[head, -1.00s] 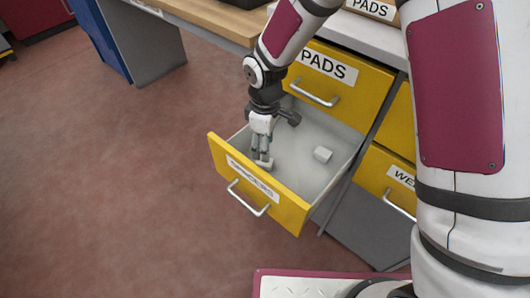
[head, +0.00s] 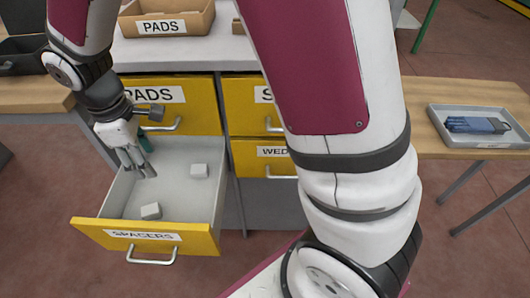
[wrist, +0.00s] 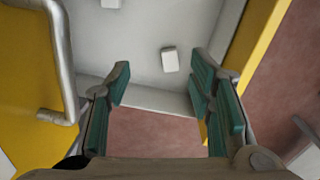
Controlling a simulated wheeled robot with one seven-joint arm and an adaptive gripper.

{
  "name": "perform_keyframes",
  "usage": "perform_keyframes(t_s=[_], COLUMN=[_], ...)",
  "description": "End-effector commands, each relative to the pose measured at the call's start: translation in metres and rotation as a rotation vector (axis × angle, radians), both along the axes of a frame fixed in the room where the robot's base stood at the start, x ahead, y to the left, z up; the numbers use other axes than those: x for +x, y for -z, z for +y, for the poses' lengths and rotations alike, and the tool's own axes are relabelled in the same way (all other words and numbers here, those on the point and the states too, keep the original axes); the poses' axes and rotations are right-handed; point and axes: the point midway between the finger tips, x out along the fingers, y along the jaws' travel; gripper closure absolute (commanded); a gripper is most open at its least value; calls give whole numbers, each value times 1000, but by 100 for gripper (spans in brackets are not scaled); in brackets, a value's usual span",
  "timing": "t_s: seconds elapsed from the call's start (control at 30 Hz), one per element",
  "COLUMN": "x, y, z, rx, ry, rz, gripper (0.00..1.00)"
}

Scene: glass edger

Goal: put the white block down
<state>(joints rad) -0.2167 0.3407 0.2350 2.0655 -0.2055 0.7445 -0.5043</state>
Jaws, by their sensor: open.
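The yellow-fronted drawer labelled SPACERS (head: 85,232) stands pulled open. Two white blocks lie apart on its pale floor. One white block (head: 151,211) is close to the drawer front, and the other white block (head: 199,171) is further back on the right. My gripper (head: 141,170) is over the left side of the drawer, above and behind the front block, with nothing between its fingers. In the wrist view, my gripper (wrist: 160,75) has its green-padded fingers spread wide. One block (wrist: 169,60) shows whole beyond the fingertips; another block (wrist: 111,3) is cut by the top edge.
A closed PADS drawer (head: 185,92) with a bar handle is directly above the open one. A cardboard PADS box (head: 190,18) stands on the counter. At right, a grey tray (head: 445,137) holds dark blue items on a wooden table. The drawer's middle floor is clear.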

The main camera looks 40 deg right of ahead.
Motion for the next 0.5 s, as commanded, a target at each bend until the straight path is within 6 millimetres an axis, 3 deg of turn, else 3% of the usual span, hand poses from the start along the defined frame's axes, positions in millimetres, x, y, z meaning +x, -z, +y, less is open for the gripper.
perform_keyframes(t_s=[0.03,0.2,0.5], x=[-8,-47,-143], y=[-23,-76,-136], z=[-18,-68,-133], rx=[-8,-26,0], ry=[64,277,659], rz=[-21,-55,-98], gripper=[52,52,52])
